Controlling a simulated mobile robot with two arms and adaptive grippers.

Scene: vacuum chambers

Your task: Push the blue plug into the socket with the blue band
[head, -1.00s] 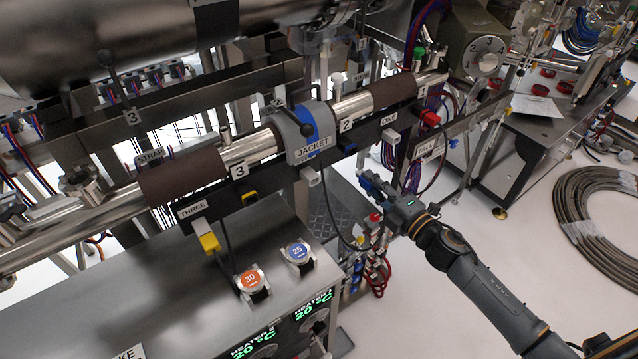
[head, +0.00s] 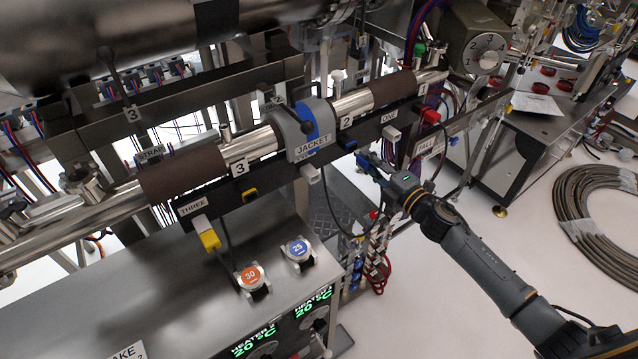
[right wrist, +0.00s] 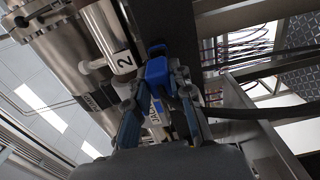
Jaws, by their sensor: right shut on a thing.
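My right gripper (head: 368,164) is just below and to the right of the blue-banded socket (head: 348,144) on the dark rail under the steel tube. In the right wrist view, its fingers are shut on the blue plug (right wrist: 157,70). The plug's front points at a blue patch (right wrist: 157,47) on the dark rail, which looks like the socket's band. Plug and socket look close and roughly lined up; I cannot tell whether they touch. In the head view the plug is mostly hidden by the fingers. My left gripper is not in view.
A yellow plug (head: 209,240) hangs by the THREE label, and a red one (head: 430,116) is at the rail's right. A grey JACKET clamp (head: 308,132) is left of the socket. A black cable (head: 338,222) loops below. A heater cabinet (head: 190,290) fills the lower left.

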